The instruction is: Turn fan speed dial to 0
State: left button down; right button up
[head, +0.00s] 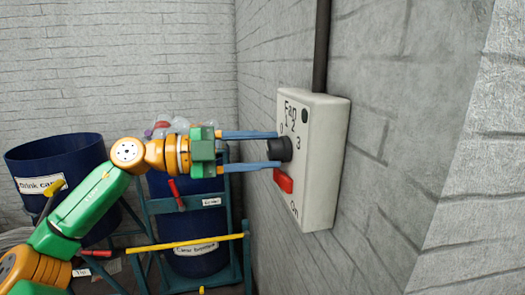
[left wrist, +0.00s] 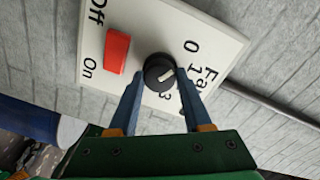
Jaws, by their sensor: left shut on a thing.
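The fan speed dial (head: 279,149) is a round black knob on a pale wall box (head: 322,160) marked Fan, with 0, 1, 2 and 3 around it. The dial also shows in the left wrist view (left wrist: 158,72). Its short white pointer faces the numbered side, roughly towards 1 or 2; the exact setting is hard to tell. My left gripper (head: 277,150) reaches it from the left, its two blue fingers shut on opposite sides of the dial. The fingers cover part of the numbers in the left wrist view. My right gripper is out of view.
A red switch (head: 283,181) with Off and On labels sits beside the dial, close to the lower finger. A dark pipe (head: 321,45) runs up from the box. Blue bins (head: 55,160) and a teal frame (head: 238,265) stand at the left.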

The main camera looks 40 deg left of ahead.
pick_arm(q)
jog(key=shift+c, duration=1.7)
grip_release()
jog(key=s+a+f+b, duration=0.1)
jog(key=b, duration=0.2)
jog(key=shift+s+a, duration=0.25)
jog(key=shift+s, duration=0.05)
jog(key=b+v, duration=0.1)
jog(key=v, duration=0.1)
jog(key=r+b+v, duration=0.1)
jog(key=v, duration=0.2)
jog(key=shift+d, duration=0.1)
